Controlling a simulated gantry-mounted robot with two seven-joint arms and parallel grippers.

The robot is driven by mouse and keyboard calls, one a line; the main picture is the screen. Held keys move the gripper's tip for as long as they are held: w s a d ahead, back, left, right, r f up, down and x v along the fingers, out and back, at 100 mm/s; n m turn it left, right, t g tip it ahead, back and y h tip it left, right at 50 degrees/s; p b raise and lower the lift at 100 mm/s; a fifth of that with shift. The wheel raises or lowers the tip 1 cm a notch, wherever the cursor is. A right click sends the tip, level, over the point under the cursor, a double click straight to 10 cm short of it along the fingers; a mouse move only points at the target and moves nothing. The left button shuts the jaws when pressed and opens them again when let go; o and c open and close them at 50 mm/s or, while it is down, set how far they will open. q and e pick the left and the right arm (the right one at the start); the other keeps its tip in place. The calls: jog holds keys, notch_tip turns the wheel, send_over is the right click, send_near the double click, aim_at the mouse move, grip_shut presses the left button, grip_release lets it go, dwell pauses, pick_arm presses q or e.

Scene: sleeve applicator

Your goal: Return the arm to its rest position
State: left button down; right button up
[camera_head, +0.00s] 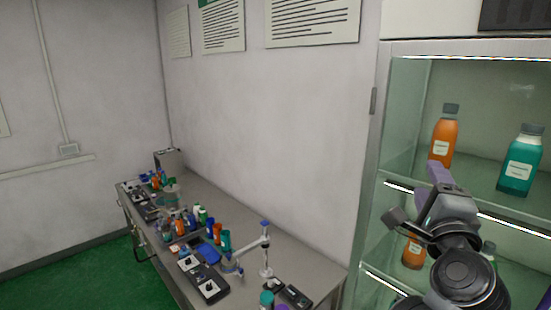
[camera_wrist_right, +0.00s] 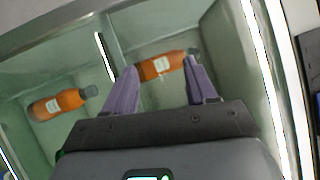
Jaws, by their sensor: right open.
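My right gripper (camera_head: 438,178) is in front of the glass-sided cabinet, level with a shelf edge. Its purple fingers are spread apart, and they also show in the right wrist view (camera_wrist_right: 160,65). In the wrist view an orange bottle (camera_wrist_right: 163,67) shows between and beyond the fingertips; I cannot tell whether they touch it. A second orange bottle (camera_wrist_right: 58,104) is to the left. In the head view an orange bottle (camera_head: 445,135) with a grey cap stands upright on the upper shelf, just behind the gripper. My left gripper is out of view.
The cabinet (camera_head: 383,120) also holds a teal bottle (camera_head: 520,160) on the upper shelf. A lower orange bottle (camera_head: 413,252) is partly hidden by my arm. A long bench (camera_head: 320,268) along the wall carries bottles and instruments. The green floor (camera_head: 70,275) at left is clear.

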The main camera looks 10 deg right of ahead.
jog(key=s+a+f+n+g+y+p, duration=0.15)
jog(key=f+n, duration=0.35)
jog(key=f, duration=0.5)
jog(key=s+a+f+n+g+y, duration=0.25)
jog(key=f+n, duration=0.25)
jog(key=f, duration=0.4)
jog(key=s+a+f+n+g+y+p, duration=0.1)
jog(key=a+f+n+g+y, duration=0.2)
jog(key=f, duration=0.7)
jog(key=s+a+f+n+g+p, duration=0.1)
jog(key=s+f+n+g, duration=0.3)
jog(key=s+f, duration=0.6)
jog(key=s+a+f+n+g+y, duration=0.1)
jog(key=s+a+f+n+g, duration=0.2)
jog(key=s+f+n, duration=0.5)
jog(key=s+f+g, duration=0.1)
jog(key=s, duration=0.6)
jog(key=shift+a+f+p, duration=0.15)
jog(key=shift+f+p, duration=0.25)
jog(key=shift+s, duration=0.1)
